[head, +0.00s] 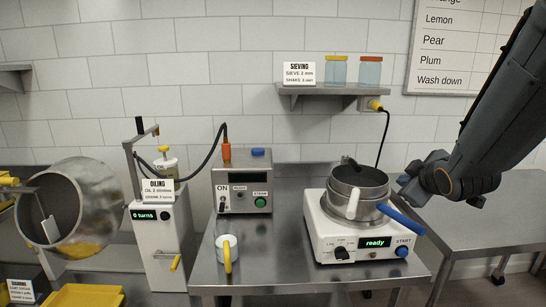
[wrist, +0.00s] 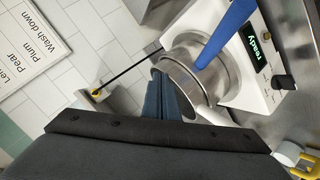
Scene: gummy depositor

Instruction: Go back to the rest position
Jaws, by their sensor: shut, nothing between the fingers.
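My arm reaches in from the upper right in the head view. My gripper (head: 405,182) is shut and empty, just right of the metal pots on the white machine. In the wrist view my gripper (wrist: 160,88) points toward the rim of the steel pot (wrist: 181,82); whether it touches is unclear. The pot stack (head: 358,188) sits on the white machine (head: 335,240), whose display reads "ready". A blue handle (head: 402,217) sticks out to the right of the stack, and a pale handle (head: 352,205) at its front.
A shelf (head: 330,91) with two jars hangs above. A steam control box (head: 243,185) stands left, with a white cup (head: 226,252) before it. The oiling machine (head: 160,235) and a steel drum (head: 82,205) are farther left. The right table (head: 490,215) looks mostly clear.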

